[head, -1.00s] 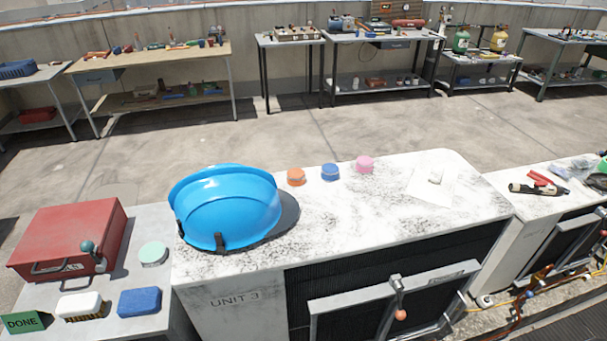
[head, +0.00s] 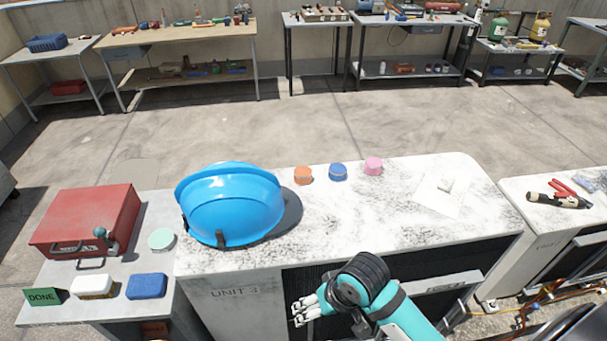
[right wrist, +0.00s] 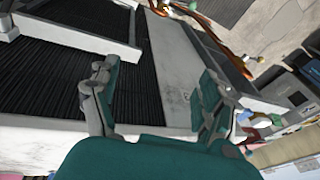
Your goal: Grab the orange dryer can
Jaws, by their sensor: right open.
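The orange dryer can (head: 303,176) is a small, short round can on the white top of the condenser unit (head: 400,215). It stands right of the blue hard hat (head: 230,203), with a blue can (head: 338,172) and a pink can (head: 373,166) in a row to its right. My right gripper (head: 297,311) is in front of the unit, nearer to me than the orange can and apart from it. In the right wrist view my right gripper (right wrist: 160,100) is open, with nothing between its fingers. My left gripper is not in view.
A side table at left holds a red toolbox (head: 85,220), a mint-green can (head: 161,239), a brush (head: 92,286), a blue sponge-like block (head: 147,286) and a green DONE sign (head: 43,297). Paper (head: 440,195) lies on the unit's right. Workbenches stand far behind.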

